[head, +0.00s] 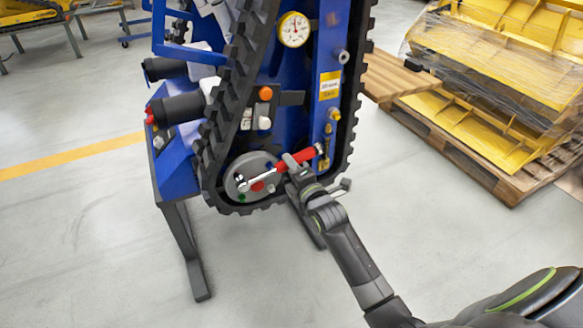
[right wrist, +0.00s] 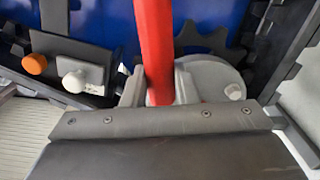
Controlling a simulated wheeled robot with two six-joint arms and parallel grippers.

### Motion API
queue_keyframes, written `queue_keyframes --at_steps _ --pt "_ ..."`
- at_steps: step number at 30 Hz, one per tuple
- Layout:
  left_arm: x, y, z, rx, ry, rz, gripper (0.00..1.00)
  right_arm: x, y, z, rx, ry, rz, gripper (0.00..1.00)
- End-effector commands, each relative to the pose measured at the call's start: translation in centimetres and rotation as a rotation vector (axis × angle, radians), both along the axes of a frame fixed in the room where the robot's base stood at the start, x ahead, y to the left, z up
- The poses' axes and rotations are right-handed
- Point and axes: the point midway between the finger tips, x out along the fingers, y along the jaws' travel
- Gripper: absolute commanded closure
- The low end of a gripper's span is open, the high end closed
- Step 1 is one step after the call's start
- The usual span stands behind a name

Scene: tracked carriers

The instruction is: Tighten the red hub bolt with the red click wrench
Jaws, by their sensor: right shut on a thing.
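The red click wrench (head: 297,158) has a red handle and a silver shaft. My right gripper (head: 292,168) is shut on its handle, near the shaft end. The handle also shows between the fingers in the right wrist view (right wrist: 154,45). The shaft points left and slightly down across the grey round hub (head: 250,165), with its head near the hub's left side. The red hub bolt (head: 258,186) shows just below the shaft, right of the wrench head. I cannot tell whether the head touches the hub or a bolt. My left gripper is not in view.
A green spot (head: 241,197) is low on the hub. The black track (head: 237,95) surrounds the blue carrier side (head: 305,85). An orange knob (head: 265,93), a dial gauge (head: 294,29) and a yellow label (head: 329,86) are above. A loaded pallet (head: 470,145) stands at right.

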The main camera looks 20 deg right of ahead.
Motion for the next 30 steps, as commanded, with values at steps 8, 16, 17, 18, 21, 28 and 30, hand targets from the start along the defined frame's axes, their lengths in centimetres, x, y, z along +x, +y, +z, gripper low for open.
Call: queue_keyframes --at_steps 8,16,17,18,21,28,30 --pt "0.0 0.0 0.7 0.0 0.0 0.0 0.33 0.0 0.3 1.4 -0.082 -0.008 0.001 1.0" --pt "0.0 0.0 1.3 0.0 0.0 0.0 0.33 0.0 0.6 2.4 -0.153 -0.011 0.0 1.0" --pt "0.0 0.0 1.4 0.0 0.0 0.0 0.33 0.0 0.7 2.5 -0.162 -0.011 0.0 1.0" --pt "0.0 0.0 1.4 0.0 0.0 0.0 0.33 0.0 0.7 2.6 -0.173 -0.011 0.0 1.0" --pt "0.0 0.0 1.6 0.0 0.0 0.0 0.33 0.0 0.8 2.8 -0.194 -0.012 0.0 1.0" --pt "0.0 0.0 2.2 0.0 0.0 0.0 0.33 0.0 1.2 3.7 -0.266 -0.015 0.001 1.0" --pt "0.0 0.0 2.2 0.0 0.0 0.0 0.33 0.0 1.3 3.8 -0.278 -0.015 0.0 1.0"
